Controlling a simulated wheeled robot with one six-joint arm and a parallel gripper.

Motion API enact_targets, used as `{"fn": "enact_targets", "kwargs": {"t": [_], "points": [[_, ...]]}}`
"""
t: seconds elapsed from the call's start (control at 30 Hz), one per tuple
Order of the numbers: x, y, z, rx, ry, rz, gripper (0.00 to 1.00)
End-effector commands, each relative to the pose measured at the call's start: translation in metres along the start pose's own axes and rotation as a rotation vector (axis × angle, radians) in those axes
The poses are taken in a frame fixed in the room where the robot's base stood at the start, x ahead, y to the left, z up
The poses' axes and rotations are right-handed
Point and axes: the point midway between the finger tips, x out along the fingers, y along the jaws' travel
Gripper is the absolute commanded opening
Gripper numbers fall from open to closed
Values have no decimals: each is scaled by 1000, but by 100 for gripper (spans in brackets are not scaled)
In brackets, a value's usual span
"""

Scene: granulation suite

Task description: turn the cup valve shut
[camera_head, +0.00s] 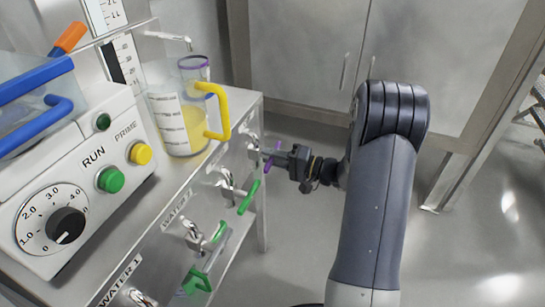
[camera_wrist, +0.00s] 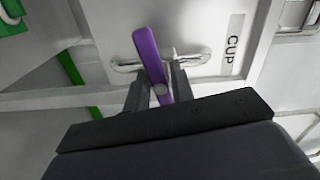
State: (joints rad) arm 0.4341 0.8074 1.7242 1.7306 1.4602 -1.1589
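The cup valve has a purple lever handle (camera_wrist: 151,58), seen close up in the wrist view beside the CUP label (camera_wrist: 235,44). The lever leans, its upper end to the left. In the head view the purple handle (camera_head: 270,157) shows at the cabinet's right end, partly hidden by my gripper (camera_head: 284,158). In the wrist view my gripper (camera_wrist: 160,84) has one finger on each side of the lever. Narrow gaps show at the lower left and upper right of the lever, so the fingers do not look clamped on it.
Green-handled valves (camera_head: 248,197) sit along the cabinet front, left of the cup valve. A clear cup with a yellow handle (camera_head: 217,108) holds yellow liquid on top. A control panel (camera_head: 85,185) stands left. Open floor lies to the right.

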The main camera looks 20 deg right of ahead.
Motion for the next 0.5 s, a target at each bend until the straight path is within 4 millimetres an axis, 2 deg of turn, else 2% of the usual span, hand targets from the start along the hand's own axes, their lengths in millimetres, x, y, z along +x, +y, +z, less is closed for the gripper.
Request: {"fn": "enact_targets", "kwargs": {"t": [0.03, 0.27, 0.5], "points": [[0, 0, 0, 0, 0, 0, 19], [0, 0, 0, 0, 0, 0, 0], [0, 1, 0, 48, 0, 0, 0]]}}
